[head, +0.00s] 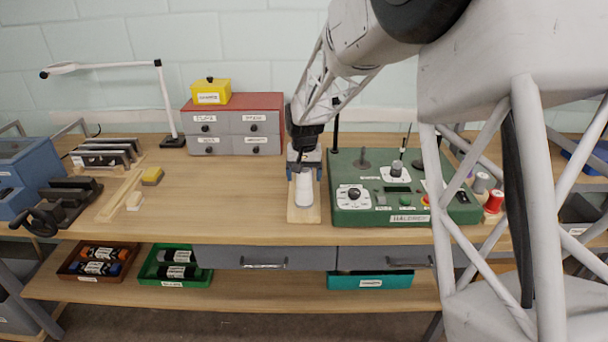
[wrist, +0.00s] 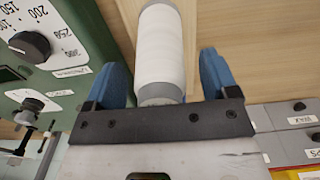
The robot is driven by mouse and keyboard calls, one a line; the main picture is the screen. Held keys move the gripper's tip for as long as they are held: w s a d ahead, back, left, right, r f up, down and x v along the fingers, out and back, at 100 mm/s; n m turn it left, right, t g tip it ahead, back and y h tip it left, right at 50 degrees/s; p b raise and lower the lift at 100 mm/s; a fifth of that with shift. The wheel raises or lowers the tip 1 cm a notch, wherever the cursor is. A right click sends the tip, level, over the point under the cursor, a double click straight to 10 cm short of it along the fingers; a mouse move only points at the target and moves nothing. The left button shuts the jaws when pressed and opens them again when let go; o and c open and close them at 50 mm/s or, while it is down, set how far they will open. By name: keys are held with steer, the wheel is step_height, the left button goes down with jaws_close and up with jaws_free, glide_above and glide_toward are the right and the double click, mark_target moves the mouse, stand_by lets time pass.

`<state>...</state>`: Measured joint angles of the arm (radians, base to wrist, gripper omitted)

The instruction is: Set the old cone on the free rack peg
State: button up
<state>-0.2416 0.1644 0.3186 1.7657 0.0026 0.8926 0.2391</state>
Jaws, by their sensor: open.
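In the wrist view the cone (wrist: 161,45) lies between the blue fingers of my gripper (wrist: 165,72), with a grey end near the palm. Gaps show beside it, so the fingers do not clasp it. Coloured spools (head: 494,201), apparently on the rack, stand at the right, partly behind my arm. I cannot make out a free peg there.
The green machine (head: 375,212) with dials and upright rods stands close right of the cone. A red-topped drawer cabinet (head: 230,100) with a yellow box (head: 211,92) is behind left. The bench (head: 215,205) left of the cone is mostly clear.

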steer(key=shift+r, duration=0.15)
step_height(320, 180, up, 8)
steer(key=shift+f, duration=0.2)
steer(key=shift+s, duration=0.1)
stand_by(0.5)
steer(key=shift+s+d+r, duration=0.2)
steer(key=s+d+r+t, duration=0.1)
steer(key=s+d+r, duration=0.3)
steer(key=s, duration=0.7)
steer(key=s+d+r, duration=0.2)
steer(key=s+d, duration=0.4)
steer(key=s, duration=0.4)
steer(key=s+d+r+t, duration=0.1)
steer(key=s+d+r, duration=0.3)
steer(key=s, duration=0.7)
steer(key=s+d+f, duration=0.2)
steer(key=s, duration=0.4)
steer(key=s+d+f, duration=0.2)
steer(key=s, duration=0.5)
steer(key=shift+d+f+t, duration=0.25)
steer(key=shift+f+t, duration=0.05)
steer(key=shift+f, duration=0.05)
